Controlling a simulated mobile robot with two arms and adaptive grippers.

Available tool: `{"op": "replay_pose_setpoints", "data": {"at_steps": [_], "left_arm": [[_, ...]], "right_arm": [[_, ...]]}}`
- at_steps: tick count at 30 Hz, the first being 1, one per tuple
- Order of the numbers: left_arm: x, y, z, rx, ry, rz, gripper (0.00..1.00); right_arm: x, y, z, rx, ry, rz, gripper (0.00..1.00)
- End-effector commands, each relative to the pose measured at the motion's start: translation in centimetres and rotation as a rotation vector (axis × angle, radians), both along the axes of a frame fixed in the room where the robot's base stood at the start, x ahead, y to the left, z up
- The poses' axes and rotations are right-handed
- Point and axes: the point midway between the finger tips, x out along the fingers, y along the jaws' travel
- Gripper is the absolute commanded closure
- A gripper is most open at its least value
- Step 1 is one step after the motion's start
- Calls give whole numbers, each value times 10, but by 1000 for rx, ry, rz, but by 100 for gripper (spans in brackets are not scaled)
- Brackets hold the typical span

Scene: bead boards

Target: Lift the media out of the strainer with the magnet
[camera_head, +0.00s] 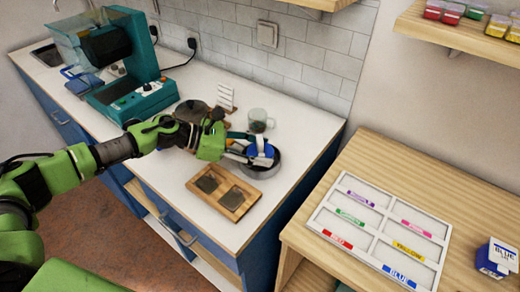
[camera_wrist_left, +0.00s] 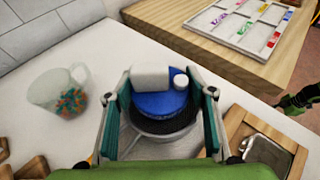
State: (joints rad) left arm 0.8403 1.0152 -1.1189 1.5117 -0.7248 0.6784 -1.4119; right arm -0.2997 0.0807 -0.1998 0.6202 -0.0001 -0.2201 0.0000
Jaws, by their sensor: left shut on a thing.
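My left gripper (camera_head: 262,148) is shut on a magnet (camera_head: 262,150) with a blue body and white parts. In the left wrist view the magnet (camera_wrist_left: 160,102) sits between the teal finger pads of the gripper (camera_wrist_left: 163,110). The grey round strainer (camera_head: 263,172) is directly below the magnet; its dark inside and pale rim also show in the left wrist view (camera_wrist_left: 150,152). I cannot tell whether the magnet touches the strainer's contents, and no media can be made out on it. A green and black part of my right arm shows at the left wrist view's right edge.
A clear mug (camera_head: 259,120) with colourful beads stands behind the strainer. A wooden tray (camera_head: 246,190) with two dark squares lies in front. A teal machine (camera_head: 130,90) is at the left. A white sorting board (camera_head: 372,268) lies on the wooden table at the right.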

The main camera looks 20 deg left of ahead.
Motion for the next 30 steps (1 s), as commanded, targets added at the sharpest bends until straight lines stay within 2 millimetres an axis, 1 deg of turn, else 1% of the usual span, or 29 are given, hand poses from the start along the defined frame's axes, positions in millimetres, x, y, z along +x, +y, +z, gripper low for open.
{"op": "replay_pose_setpoints", "data": {"at_steps": [5, 7, 30], "left_arm": [[0, 0, 2, -1, -2, 0, 76], [0, 0, 6, -1, -2, 1, 76], [0, 0, 61, 0, -2, 1, 76]], "right_arm": [[0, -1, 1, -1, 0, 0, 60], [0, -1, 4, -1, 0, 0, 60], [0, -1, 41, 0, 1, 0, 60]]}}
